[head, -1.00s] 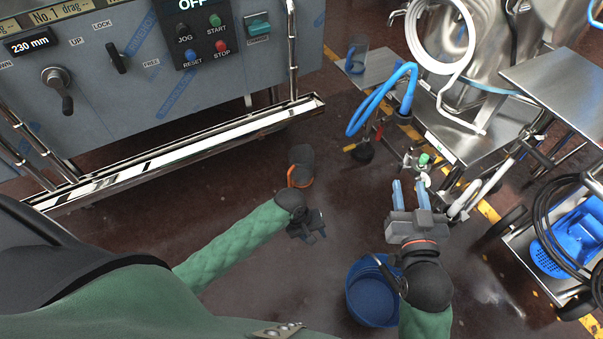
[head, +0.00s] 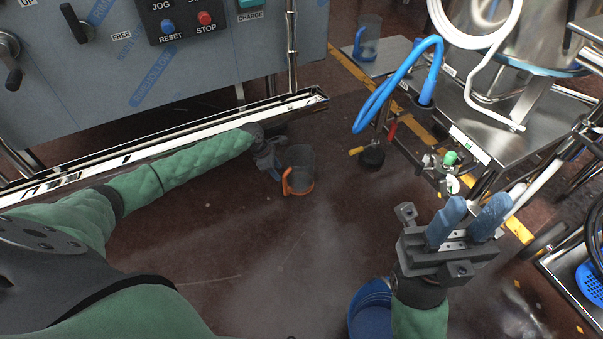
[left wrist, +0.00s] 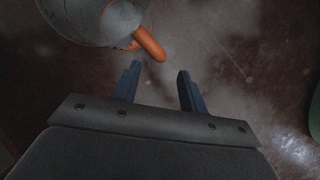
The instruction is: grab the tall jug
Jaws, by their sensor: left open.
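A grey, see-through jug (head: 300,165) with an orange handle stands on the dark floor in the middle of the head view. In the left wrist view the jug (left wrist: 90,18) is cut off at the top left, with its orange handle (left wrist: 148,42) pointing toward the fingers. My left gripper (head: 275,172) is just left of the jug, close to the handle. In the left wrist view the left gripper (left wrist: 157,72) is open, with nothing between its fingers. My right gripper (head: 468,216) is open and empty at the lower right, away from the jug.
A second clear jug (head: 368,40) with a blue handle stands on a metal platform at the top. A blue bucket (head: 370,308) is beside my right arm. The machine's metal rail (head: 150,145) runs behind my left arm. A hose cart (head: 485,140) stands at the right.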

